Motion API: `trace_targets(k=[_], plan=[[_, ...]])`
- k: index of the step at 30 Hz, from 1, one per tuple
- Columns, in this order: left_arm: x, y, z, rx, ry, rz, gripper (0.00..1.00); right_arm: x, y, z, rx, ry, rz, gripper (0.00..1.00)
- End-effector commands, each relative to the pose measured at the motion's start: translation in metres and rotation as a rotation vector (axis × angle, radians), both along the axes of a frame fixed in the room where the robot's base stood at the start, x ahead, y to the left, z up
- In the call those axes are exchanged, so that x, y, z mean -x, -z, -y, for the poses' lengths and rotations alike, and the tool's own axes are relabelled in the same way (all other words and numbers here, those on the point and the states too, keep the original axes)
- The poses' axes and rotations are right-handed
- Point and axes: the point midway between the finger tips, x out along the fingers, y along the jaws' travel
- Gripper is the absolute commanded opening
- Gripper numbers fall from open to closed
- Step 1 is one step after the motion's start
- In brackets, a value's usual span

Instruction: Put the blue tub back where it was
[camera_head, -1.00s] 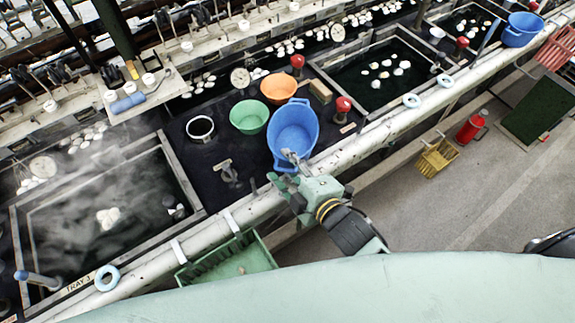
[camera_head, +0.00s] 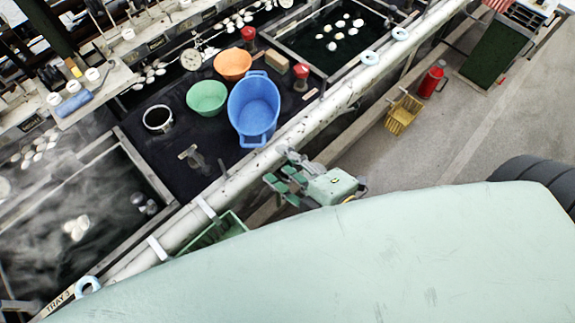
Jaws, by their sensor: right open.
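The blue tub (camera_head: 254,108) stands upright on the dark counter between two basins, its handles pointing to the back and the front. Its front handle is close to the pale front rail. My right gripper (camera_head: 277,175) is open and empty, in front of the tub and apart from it, near the outer side of the rail. My left gripper is not in view.
A green bowl (camera_head: 206,98) and an orange bowl (camera_head: 233,64) stand beside the tub. A red-topped item (camera_head: 301,76) is at its right. A steaming basin (camera_head: 75,215) lies at left. A yellow basket (camera_head: 403,114) and red flask (camera_head: 432,79) stand on the floor.

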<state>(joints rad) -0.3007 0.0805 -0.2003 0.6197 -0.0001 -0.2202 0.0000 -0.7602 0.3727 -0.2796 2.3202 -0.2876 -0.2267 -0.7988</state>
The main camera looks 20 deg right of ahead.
Motion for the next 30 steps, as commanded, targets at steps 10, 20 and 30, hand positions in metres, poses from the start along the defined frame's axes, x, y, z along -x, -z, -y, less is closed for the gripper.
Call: trace_targets(k=[10,20,30], plan=[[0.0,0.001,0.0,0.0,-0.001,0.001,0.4,0.005,-0.002,0.002,0.0,-0.001,0.0,0.42],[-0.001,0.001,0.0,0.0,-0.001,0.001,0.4,0.009,0.138,0.034,-0.073,0.139,-0.265,0.42],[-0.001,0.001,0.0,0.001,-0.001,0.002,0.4,0.089,0.366,0.093,-0.262,0.526,-0.758,0.42]])
